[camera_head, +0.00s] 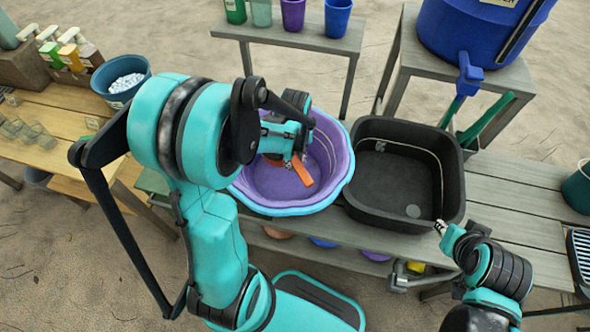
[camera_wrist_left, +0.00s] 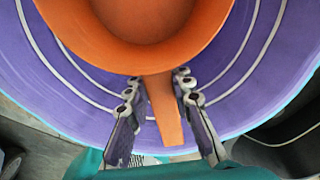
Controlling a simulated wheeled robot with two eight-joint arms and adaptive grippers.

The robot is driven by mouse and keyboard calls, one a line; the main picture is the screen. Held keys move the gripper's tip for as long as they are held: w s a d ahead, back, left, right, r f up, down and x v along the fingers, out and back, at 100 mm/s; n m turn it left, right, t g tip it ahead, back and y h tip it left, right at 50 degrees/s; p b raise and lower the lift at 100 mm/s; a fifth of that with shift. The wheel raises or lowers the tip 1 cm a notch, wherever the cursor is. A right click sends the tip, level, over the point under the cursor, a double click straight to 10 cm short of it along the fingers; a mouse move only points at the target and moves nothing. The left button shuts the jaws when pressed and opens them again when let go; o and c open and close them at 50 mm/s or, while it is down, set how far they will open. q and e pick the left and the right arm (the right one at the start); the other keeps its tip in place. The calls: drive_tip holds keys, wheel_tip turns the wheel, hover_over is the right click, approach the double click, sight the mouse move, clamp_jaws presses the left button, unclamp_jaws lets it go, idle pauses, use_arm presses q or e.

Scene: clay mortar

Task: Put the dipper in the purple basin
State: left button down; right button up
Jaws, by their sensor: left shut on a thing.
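The orange dipper (camera_wrist_left: 150,20) shows in the left wrist view, with its round bowl at the top and its handle pointing down between my fingers. My left gripper (camera_wrist_left: 158,84) is shut on the handle. In the head view, my left gripper (camera_head: 296,158) and the dipper's orange handle (camera_head: 303,170) are over the inside of the purple basin (camera_head: 335,150). Part of the dipper is hidden by my gripper there. I cannot tell whether it touches the basin floor. My right gripper (camera_head: 440,228) is small at the lower right, near the black tub, and its jaw state is unclear.
The purple basin sits in a light blue one (camera_head: 290,210) on a grey bench. A black tub (camera_head: 405,170) stands close on its right. Cups (camera_head: 293,14) stand on a shelf behind. A blue barrel (camera_head: 470,35) is at back right. A wooden table (camera_head: 60,115) is at left.

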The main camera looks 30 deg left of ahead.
use_arm(q)
wheel_tip(320, 180, down, 4)
drive_tip(key=shift+r+b, duration=0.1)
drive_tip(key=shift+b, duration=0.65)
drive_tip(key=shift+f+b, duration=0.65)
drive_tip(key=c, duration=1.3)
unclamp_jaws()
